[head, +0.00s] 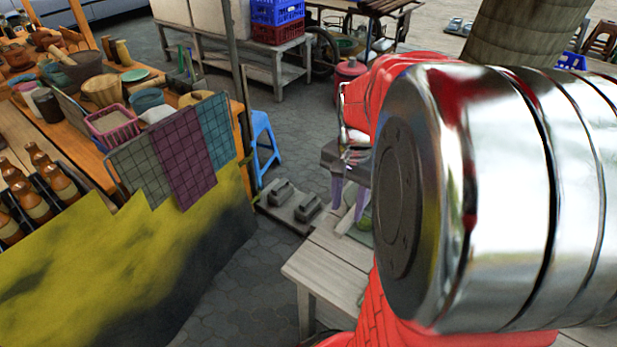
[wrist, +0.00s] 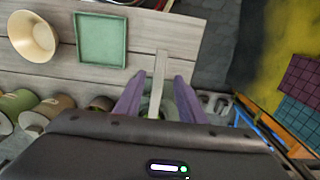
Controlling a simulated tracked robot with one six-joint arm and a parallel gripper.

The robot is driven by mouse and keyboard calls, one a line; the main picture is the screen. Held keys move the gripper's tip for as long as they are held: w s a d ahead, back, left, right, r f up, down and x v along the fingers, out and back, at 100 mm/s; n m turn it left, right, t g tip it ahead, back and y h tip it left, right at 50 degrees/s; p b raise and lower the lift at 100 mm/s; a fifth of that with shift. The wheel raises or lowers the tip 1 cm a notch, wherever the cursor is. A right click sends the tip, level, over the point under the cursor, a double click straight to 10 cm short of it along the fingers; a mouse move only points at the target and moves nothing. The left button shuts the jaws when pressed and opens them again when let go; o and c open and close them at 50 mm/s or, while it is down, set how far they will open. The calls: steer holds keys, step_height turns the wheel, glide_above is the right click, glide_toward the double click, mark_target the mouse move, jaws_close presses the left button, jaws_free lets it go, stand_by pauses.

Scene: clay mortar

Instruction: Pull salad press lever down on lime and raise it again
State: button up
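The press lever (wrist: 158,80) is a pale wooden bar, seen in the wrist view between the two purple fingers of my gripper (wrist: 158,76). The fingers stand apart, one on each side of the bar, with visible gaps. In the head view my gripper (head: 349,204) points down over the light wooden table, beside a pale bar and a green part (head: 364,226) that seems to belong to the press. Much of the press is hidden by my arm and gripper. I cannot make out the lime.
The wrist view shows a cream bowl (wrist: 33,37) and a square green tray (wrist: 101,40) on the plank table (wrist: 150,30). Several jars (wrist: 46,112) stand at the left. In the head view, a stall with a yellow cloth (head: 120,265) stands left, across a paved gap.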

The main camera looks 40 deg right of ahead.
mark_target(346, 221)
steer(key=shift+f, duration=2.25)
steer(key=shift+c, duration=0.6)
jaws_close()
